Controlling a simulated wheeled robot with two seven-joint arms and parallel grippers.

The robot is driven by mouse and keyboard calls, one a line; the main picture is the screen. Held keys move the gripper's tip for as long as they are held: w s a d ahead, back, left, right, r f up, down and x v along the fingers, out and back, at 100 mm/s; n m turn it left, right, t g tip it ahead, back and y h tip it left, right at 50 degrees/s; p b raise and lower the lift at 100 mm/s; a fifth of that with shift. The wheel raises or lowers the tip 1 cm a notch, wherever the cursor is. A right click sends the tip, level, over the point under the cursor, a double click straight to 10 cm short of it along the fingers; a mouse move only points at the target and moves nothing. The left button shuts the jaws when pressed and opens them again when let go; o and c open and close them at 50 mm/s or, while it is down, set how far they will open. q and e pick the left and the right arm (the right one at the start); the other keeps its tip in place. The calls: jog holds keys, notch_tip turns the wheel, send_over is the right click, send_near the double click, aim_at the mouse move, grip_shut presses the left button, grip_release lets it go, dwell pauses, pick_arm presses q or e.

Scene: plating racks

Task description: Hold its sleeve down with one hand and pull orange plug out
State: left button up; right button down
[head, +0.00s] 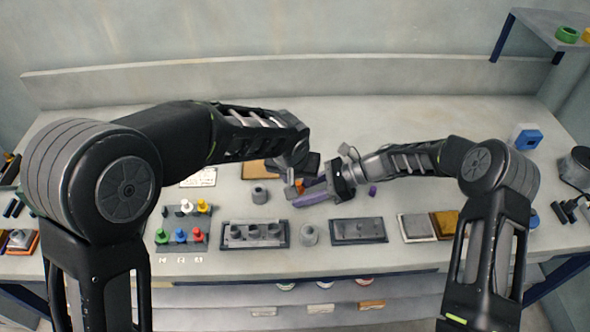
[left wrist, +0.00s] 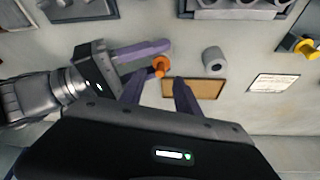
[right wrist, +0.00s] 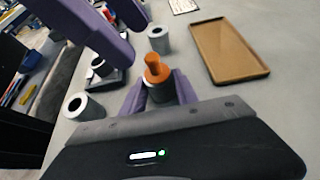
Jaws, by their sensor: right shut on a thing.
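The orange plug (right wrist: 153,68) stands in a grey sleeve (right wrist: 159,92), its knobbed top sticking out, in the right wrist view. My right gripper (right wrist: 158,90) is shut on that sleeve, one purple finger on each side. The plug also shows in the head view (head: 299,186) and the left wrist view (left wrist: 161,66). My left gripper (left wrist: 157,85) is open and empty, its fingers apart, with the plug beyond the gap between them. In the head view the left gripper (head: 300,174) is close above the plug, and the arms partly hide the sleeve.
Two empty grey sleeves (head: 258,193) (head: 309,235) stand nearby. A tan tray (right wrist: 228,50) lies behind. Dark racks (head: 255,235) (head: 358,231) lie along the front edge. Several coloured plugs (head: 181,236) stand at left, and a purple plug (head: 372,189) stands at right. The back of the table is clear.

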aim_at(298, 183)
pick_arm(q)
jog(key=shift+x, duration=2)
jog(key=shift+c, duration=0.5)
grip_shut()
pick_arm(e)
jog(key=c, duration=1.5)
grip_release()
grip_shut()
